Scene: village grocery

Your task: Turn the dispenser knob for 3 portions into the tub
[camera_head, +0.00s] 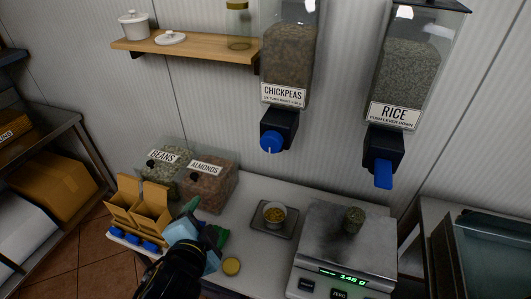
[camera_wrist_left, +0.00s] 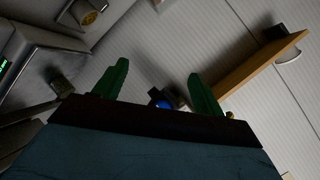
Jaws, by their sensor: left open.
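The chickpeas dispenser (camera_head: 289,55) hangs on the wall with a round blue knob (camera_head: 271,142) at its outlet. In the left wrist view the blue knob (camera_wrist_left: 158,97) shows partly, between my fingers and beyond them. A small tub (camera_head: 274,216) with yellowish contents stands on a dark square mat (camera_head: 262,229), below and near the knob. My left gripper (camera_head: 206,221) has green fingers and is low over the counter's left part, left of the tub and apart from the knob. In the wrist view its fingers (camera_wrist_left: 157,75) are spread and empty. My right gripper is not in view.
A rice dispenser (camera_head: 404,85) with a blue lever (camera_head: 383,174) hangs at the right. A shelf (camera_head: 190,45) is above.

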